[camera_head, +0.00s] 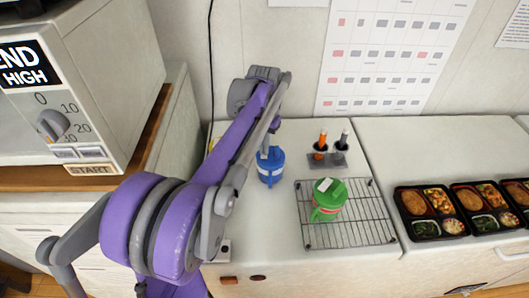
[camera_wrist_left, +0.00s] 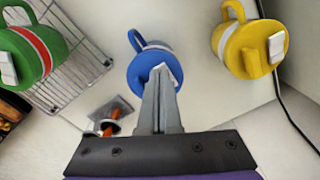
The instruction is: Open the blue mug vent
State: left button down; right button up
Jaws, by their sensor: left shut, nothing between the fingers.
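The blue mug (camera_head: 270,170) stands on the white counter, left of the wire rack, with its upper part partly behind my left arm. In the left wrist view the blue mug (camera_wrist_left: 150,66) is seen from above, its handle pointing up and left. A white vent tab (camera_wrist_left: 170,73) on its lid lies at the fingertips. My left gripper (camera_wrist_left: 160,75) is shut and empty, its tips over the lid at the tab; I cannot tell whether they touch it. In the head view the left gripper (camera_head: 265,150) is just above the mug. My right gripper is not in view.
A green mug (camera_head: 329,200) stands on a wire rack (camera_head: 370,232). A yellow mug (camera_wrist_left: 250,48) is near the blue one. A small holder (camera_head: 339,160) with two upright tools stands behind. Bento trays (camera_head: 430,213) lie right; a microwave (camera_head: 110,60) is left.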

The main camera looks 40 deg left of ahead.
aim_at(264, 157)
pick_arm(q)
jog(key=shift+f+b, duration=0.35)
jog(key=shift+f, duration=0.5)
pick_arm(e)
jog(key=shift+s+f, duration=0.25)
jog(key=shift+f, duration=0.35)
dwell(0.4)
pick_arm(q)
jog(key=shift+r, duration=0.15)
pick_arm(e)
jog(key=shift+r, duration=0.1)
pick_arm(q)
jog(key=shift+r+p, duration=1.7)
jog(key=shift+r, duration=1.75)
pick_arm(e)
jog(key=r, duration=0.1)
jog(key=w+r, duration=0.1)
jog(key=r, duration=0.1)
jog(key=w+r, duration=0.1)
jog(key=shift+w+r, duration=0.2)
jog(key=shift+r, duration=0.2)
pick_arm(q)
jog(key=shift+d, duration=0.1)
